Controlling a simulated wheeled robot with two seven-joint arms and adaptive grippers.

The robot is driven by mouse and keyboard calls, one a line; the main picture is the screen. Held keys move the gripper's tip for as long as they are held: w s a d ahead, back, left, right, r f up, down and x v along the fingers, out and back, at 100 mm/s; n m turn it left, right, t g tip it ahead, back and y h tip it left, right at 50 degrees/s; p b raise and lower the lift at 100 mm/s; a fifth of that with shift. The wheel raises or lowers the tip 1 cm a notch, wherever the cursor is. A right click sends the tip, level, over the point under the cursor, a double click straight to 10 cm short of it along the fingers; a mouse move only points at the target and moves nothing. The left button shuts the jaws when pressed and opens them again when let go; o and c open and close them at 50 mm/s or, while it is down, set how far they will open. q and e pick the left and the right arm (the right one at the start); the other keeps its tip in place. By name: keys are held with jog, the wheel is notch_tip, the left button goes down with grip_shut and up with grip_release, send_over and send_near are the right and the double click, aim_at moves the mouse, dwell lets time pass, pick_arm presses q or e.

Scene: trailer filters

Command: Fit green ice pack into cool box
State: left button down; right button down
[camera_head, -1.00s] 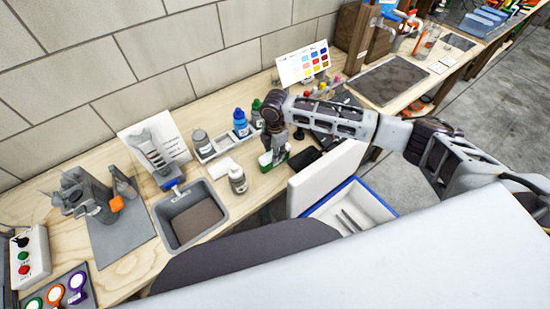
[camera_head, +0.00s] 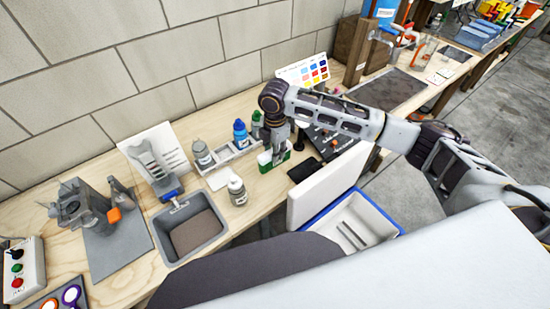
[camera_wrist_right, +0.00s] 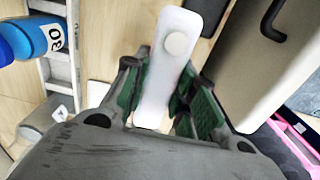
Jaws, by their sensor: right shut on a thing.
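My right gripper (camera_head: 276,152) is shut on the green ice pack (camera_head: 266,161) at the workbench, pointing down. In the right wrist view, a white strip with a round knob (camera_wrist_right: 174,44) lies between the fingers, with green (camera_wrist_right: 127,90) on both sides. I cannot tell whether the pack still touches the bench. The cool box (camera_head: 388,228), white inside with a blue rim, stands in front of the bench to the right of the gripper. Its white lid (camera_head: 325,190) is raised, and slots show inside. My left gripper is not in view.
A dark flat item (camera_head: 304,169) lies between gripper and lid. A grey sink-like tray (camera_head: 190,228) is further left.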

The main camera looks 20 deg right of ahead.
jog(key=shift+r, duration=1.4)
